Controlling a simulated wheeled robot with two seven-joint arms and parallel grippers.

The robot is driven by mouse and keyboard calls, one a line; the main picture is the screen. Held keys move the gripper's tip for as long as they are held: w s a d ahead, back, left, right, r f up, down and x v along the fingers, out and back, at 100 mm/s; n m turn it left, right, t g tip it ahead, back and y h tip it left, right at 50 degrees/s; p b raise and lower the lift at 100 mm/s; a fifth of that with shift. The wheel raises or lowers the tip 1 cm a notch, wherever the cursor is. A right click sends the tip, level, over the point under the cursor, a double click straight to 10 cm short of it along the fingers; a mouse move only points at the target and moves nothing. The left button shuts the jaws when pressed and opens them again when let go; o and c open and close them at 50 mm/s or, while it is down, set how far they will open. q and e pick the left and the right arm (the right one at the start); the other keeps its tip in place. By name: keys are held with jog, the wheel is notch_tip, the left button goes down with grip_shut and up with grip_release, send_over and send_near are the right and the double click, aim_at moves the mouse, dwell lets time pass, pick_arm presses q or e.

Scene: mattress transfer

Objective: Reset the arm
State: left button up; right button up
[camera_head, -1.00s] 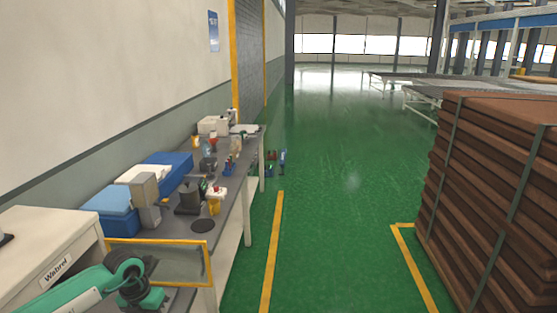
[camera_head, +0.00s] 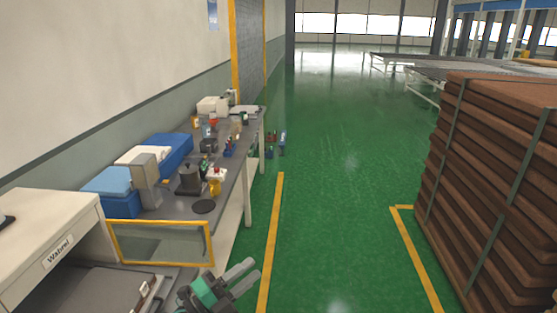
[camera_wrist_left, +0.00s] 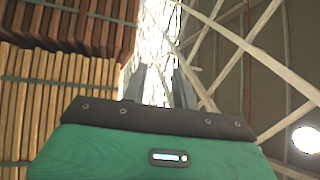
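My left gripper (camera_head: 253,270) is at the bottom centre-left of the head view, with its green and black wrist beside the bench's front edge. Its two grey fingers point up and to the right and are apart, with nothing between them. In the left wrist view the fingers (camera_wrist_left: 161,72) also stand apart and empty, pointing toward the roof. My right gripper is in neither view.
A grey workbench (camera_head: 232,180) with blue boxes (camera_head: 168,152), small tools and a yellow-framed panel (camera_head: 162,243) runs along the left wall. A strapped stack of brown slabs (camera_head: 490,190) stands at the right. The green floor (camera_head: 340,200) between them is clear.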

pick_arm(q)
jog(key=s+a+f+n+t+y, duration=0.1)
jog(key=s+a+f+n+y, duration=0.3)
jog(key=a+n+y, duration=0.5)
jog(key=s+a+f+n+t+y, duration=0.1)
jog(key=a+f+n+y, duration=0.45)
jog(key=n+y, duration=0.4)
jog(key=s+f+n+g+h, duration=0.1)
jog(key=s+f+n+g, duration=0.1)
jog(key=s+f+g, duration=0.35)
jog(key=s+a+f+n+g+h, duration=0.1)
jog(key=s+f+n+g, duration=0.15)
jog(key=s, duration=0.65)
jog(key=s+f+n+g+h, duration=0.1)
jog(key=s+f+g, duration=0.3)
jog(key=s, duration=0.4)
notch_tip(320, 180, down, 34)
jog(key=g+b, duration=0.1)
jog(key=b, duration=0.2)
jog(key=s+a+f+b, duration=0.1)
jog(key=s+a+f, duration=0.1)
jog(key=s+f, duration=0.7)
jog(key=s+a+f+g+b, duration=0.1)
jog(key=s+f, duration=0.9)
jog(key=f, duration=0.2)
jog(key=shift+a+f, duration=0.25)
jog(key=shift+a, duration=0.15)
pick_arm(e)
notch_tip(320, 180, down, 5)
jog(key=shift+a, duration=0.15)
